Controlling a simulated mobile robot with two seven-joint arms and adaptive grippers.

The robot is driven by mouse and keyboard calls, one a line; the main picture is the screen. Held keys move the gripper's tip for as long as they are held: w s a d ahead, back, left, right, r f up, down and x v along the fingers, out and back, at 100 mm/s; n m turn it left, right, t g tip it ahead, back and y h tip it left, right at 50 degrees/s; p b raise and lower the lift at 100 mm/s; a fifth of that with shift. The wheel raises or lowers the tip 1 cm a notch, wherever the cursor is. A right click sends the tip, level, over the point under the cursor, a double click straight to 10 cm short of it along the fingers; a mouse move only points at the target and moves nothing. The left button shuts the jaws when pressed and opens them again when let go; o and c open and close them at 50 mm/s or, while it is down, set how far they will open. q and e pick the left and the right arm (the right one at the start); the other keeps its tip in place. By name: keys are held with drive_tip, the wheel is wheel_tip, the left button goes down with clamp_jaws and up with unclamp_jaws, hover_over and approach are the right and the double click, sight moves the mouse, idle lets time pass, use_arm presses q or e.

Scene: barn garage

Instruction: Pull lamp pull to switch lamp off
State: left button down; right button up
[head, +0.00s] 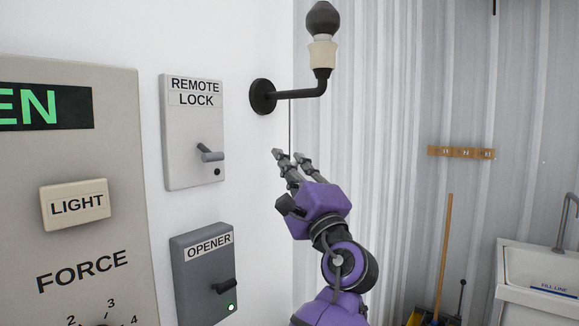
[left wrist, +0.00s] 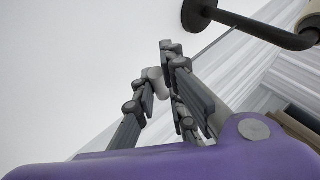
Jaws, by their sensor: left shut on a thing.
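The wall lamp (head: 322,54) has a dark, unlit bulb (head: 322,20), a cream socket and a black bent arm. A thin pull cord (head: 290,125) hangs from the lamp arm down to my left gripper (head: 289,156). In the left wrist view a pale cylindrical lamp pull (left wrist: 156,82) sits between the fingers of the left gripper (left wrist: 157,70), which are shut on it. In the head view the fingers hide the pull. The gripper is below the lamp arm, close to the wall. My right gripper is not in view.
On the wall at left are a remote lock box (head: 180,145) with a lever, an opener box (head: 195,280) with a green light, and a large control panel (head: 110,180). At right are a wooden hook rail (head: 461,153), a broom (head: 443,255) and a white sink (head: 525,270).

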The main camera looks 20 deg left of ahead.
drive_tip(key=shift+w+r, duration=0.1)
use_arm(q)
wheel_tip(320, 180, down, 3)
drive_tip(key=shift+r+b, duration=0.1)
drive_tip(key=shift+b, duration=0.35)
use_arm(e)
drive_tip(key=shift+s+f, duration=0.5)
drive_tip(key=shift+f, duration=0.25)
use_arm(q)
drive_tip(key=c, duration=1.8)
unclamp_jaws()
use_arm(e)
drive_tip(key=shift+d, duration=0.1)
use_arm(q)
drive_tip(key=v, duration=1.2)
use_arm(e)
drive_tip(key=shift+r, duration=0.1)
